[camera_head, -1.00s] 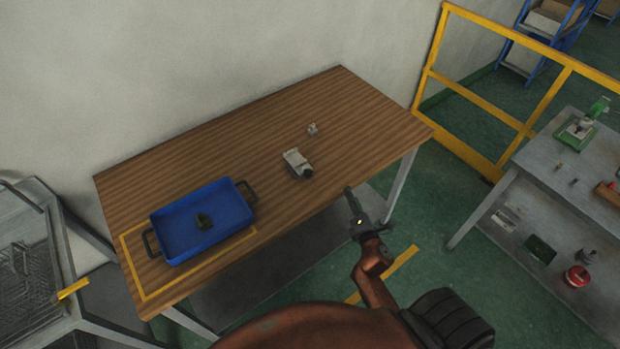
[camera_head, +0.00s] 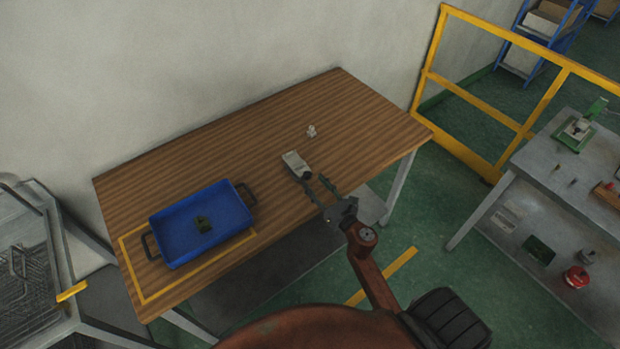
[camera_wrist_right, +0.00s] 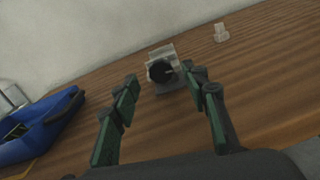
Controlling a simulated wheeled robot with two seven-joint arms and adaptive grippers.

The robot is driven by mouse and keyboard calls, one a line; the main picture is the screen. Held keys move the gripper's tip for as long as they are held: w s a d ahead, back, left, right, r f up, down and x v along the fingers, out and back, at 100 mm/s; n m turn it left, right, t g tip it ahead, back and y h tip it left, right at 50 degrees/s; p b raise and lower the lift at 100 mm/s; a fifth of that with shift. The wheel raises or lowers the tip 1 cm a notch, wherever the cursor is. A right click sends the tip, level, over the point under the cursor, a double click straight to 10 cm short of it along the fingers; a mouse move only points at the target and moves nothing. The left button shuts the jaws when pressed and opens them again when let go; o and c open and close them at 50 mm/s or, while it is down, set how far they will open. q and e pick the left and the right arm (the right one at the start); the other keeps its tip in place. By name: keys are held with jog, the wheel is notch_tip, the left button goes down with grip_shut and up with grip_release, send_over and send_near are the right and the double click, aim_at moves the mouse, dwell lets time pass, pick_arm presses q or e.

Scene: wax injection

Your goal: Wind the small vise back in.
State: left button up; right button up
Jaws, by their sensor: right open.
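The small vise (camera_head: 295,163) is a light grey block on the wooden table, near its front edge. In the right wrist view the vise (camera_wrist_right: 161,55) has a dark round knob (camera_wrist_right: 160,71) facing me. My right gripper (camera_head: 314,184) is at the table's front edge, just in front of the vise. In the right wrist view its fingers (camera_wrist_right: 160,88) are spread, with the knob framed between and beyond the tips. I see no contact with it. My left gripper is not in view.
A blue tray (camera_head: 165,253) with a dark object (camera_head: 203,224) in it stands at the table's left, inside a yellow outline. A small pale piece (camera_head: 311,131) stands behind the vise, also in the right wrist view (camera_wrist_right: 221,33). The table (camera_head: 250,120) is otherwise clear.

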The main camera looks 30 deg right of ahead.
aim_at(309, 176)
jog(key=shift+w, duration=1.65)
jog(key=c, duration=1.1)
jog(key=shift+a, duration=0.15)
grip_shut()
